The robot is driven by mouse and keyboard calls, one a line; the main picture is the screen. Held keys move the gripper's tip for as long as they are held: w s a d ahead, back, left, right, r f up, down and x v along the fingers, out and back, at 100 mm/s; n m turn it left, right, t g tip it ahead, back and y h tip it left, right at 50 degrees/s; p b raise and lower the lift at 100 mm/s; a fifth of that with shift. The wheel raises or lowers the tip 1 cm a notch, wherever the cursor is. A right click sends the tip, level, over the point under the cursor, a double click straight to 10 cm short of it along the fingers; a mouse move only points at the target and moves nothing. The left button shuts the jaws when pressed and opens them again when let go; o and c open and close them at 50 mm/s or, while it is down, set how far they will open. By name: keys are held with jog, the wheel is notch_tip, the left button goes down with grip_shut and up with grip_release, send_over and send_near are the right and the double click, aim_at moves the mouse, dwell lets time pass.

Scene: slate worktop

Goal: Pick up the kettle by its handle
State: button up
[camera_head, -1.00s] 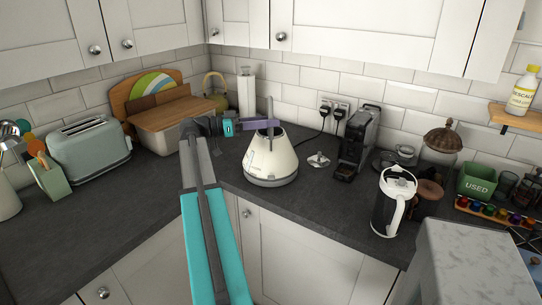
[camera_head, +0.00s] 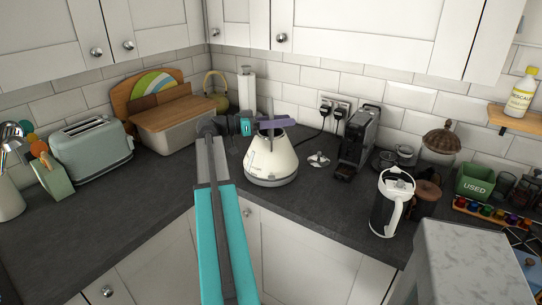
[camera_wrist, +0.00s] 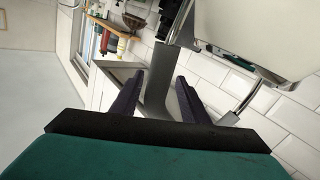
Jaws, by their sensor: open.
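The cream cone-shaped kettle (camera_head: 270,163) stands upright on the worktop near the corner, with a grey handle (camera_head: 269,109) rising above its top. In the wrist view its pale body (camera_wrist: 265,35) fills the upper right. My gripper (camera_head: 284,123) is at the handle from the left, its purple fingers level with the kettle's top. In the wrist view my gripper (camera_wrist: 160,82) is open, and the grey handle (camera_wrist: 160,92) runs between the two fingers. I cannot tell whether either finger touches it.
A black coffee machine (camera_head: 357,143) and a black-and-white jug (camera_head: 392,203) stand to the right. A wooden-lidded bread bin (camera_head: 170,118) and a pale toaster (camera_head: 92,150) stand to the left. Plugs and cables are on the tiled wall behind the kettle. Dark worktop is bare at front left.

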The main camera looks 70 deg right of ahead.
grip_shut()
dwell(1.4)
jog(key=shift+r, duration=0.15)
